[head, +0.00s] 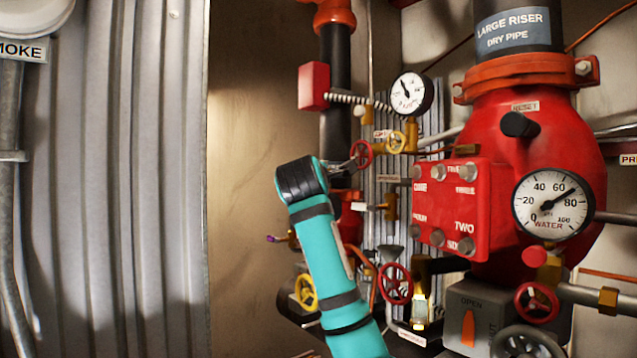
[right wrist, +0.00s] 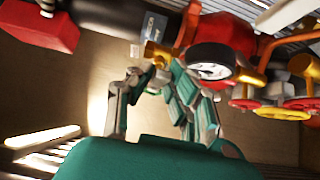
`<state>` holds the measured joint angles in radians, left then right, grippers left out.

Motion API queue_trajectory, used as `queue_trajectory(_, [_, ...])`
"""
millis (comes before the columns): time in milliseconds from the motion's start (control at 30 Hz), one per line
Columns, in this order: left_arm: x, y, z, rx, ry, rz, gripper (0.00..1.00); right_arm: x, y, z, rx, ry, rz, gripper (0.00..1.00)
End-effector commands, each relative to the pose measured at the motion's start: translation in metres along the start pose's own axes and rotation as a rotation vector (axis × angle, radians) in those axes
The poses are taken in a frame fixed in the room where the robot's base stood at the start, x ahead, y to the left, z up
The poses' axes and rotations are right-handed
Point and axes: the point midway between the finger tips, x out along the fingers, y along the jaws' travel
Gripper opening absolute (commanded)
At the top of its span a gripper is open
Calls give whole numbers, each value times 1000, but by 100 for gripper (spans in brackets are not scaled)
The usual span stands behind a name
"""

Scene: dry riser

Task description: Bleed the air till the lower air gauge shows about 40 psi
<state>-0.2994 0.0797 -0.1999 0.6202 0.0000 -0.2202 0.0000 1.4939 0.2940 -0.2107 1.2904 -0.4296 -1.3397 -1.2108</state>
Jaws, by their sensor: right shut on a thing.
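A small white round gauge (head: 411,93) stands in the upper middle of the head view; its needle points up and slightly left, and its numbers are too small to read. My left gripper is out of view.
A larger gauge marked WATER (head: 552,203) reads about 70. The red riser body (head: 545,120) and bolted red plate (head: 450,210) stand at right. A red box (head: 313,86) and lower red handwheel (head: 396,284) flank my arm. Left is a bare wall (head: 260,110).

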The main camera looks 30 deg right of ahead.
Motion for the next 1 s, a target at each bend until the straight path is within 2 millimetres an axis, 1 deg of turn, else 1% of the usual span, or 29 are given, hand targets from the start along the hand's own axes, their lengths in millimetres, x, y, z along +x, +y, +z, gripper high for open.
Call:
queue_trajectory(467, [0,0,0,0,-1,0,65,0,2,0,-13,0,-12,0])
queue_trajectory(500, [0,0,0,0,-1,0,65,0,2,0,-13,0,-12,18])
queue_trajectory(600, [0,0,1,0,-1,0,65,0,2,0,-12,0,-12,32])
queue_trajectory(667, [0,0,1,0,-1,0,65,0,2,0,-12,0,-12,38])
queue_trajectory(900, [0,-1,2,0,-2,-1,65,0,1,0,-12,0,-12,38])
queue_trajectory(1000, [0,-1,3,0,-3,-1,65,-5,1,0,-13,0,-12,38])
